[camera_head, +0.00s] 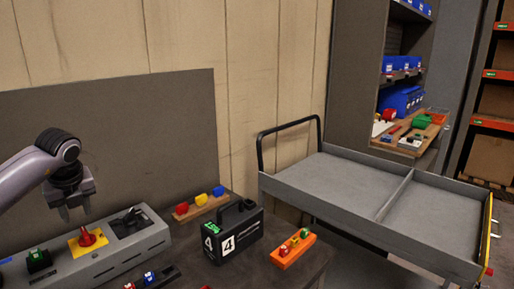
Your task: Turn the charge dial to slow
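A long grey control box (105,262) lies on the dark bench at the lower left. On its top are a green-topped black switch (38,258), a red knob on a yellow plate (88,237), and a black knob on a dark plate (130,219). The black knob looks like the charge dial, but its markings are too small to read. My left gripper (76,213) hangs above the box, fingers down and apart, with nothing between them. It is up and left of the black knob and does not appear to touch anything. My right gripper is not in view.
A black case marked 4 (233,232) stands right of the box. A wooden strip with coloured blocks (198,206) lies behind, an orange block (293,251) at the right. A grey cart (335,182) stands beyond the bench. A grey panel (120,130) rises behind.

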